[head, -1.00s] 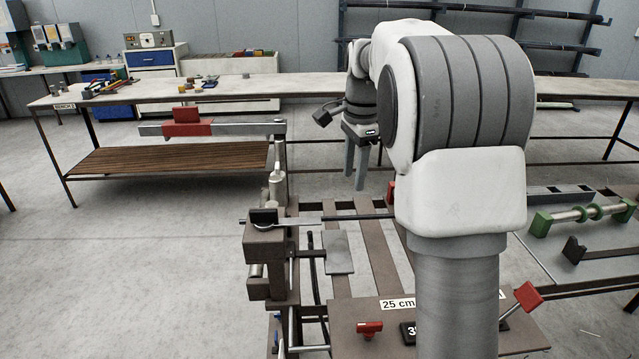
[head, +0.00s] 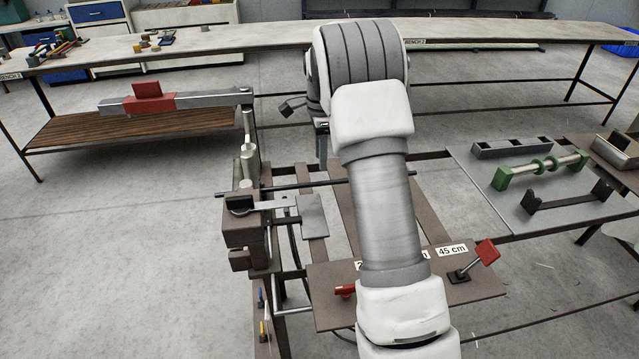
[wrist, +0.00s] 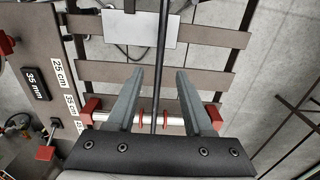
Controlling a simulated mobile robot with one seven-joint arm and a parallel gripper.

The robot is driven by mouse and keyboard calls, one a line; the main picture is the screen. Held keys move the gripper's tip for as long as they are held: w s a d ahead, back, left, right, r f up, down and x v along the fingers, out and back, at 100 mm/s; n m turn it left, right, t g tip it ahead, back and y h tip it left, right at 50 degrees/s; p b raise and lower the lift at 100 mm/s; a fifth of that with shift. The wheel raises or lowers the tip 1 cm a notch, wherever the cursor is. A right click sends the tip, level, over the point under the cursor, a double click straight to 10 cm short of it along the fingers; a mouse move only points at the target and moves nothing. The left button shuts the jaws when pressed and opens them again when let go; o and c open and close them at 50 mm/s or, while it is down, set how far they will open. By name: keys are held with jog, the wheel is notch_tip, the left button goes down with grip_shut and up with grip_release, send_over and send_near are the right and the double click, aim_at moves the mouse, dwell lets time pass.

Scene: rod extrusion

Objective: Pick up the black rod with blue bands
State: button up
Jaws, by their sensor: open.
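A thin black rod (head: 301,187) lies roughly level across the machine at the centre of the head view, passing behind my arm. No blue bands can be made out on it. In the wrist view a black rod (wrist: 161,55) runs lengthwise between the two fingers, from the top edge down to the gripper body. My gripper (wrist: 155,72) is open, one finger on each side of that rod in the picture, with clear space on both sides. I cannot tell the height gap. In the head view my arm hides most of the gripper.
A silver bar with red ends (wrist: 104,117) and red rings crosses below the fingers. A flat grey plate (wrist: 140,28) sits near the rod. A clamp post (head: 240,204) stands at the rod's left end. A green-ended roller (head: 540,169) lies on the right-hand plate.

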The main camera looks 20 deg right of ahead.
aim_at(320, 184)
jog(key=shift+a+f+p, duration=0.15)
jog(key=shift+f+p, duration=0.3)
jog(key=shift+f, duration=3.15)
jog(key=shift+c, duration=0.4)
grip_shut()
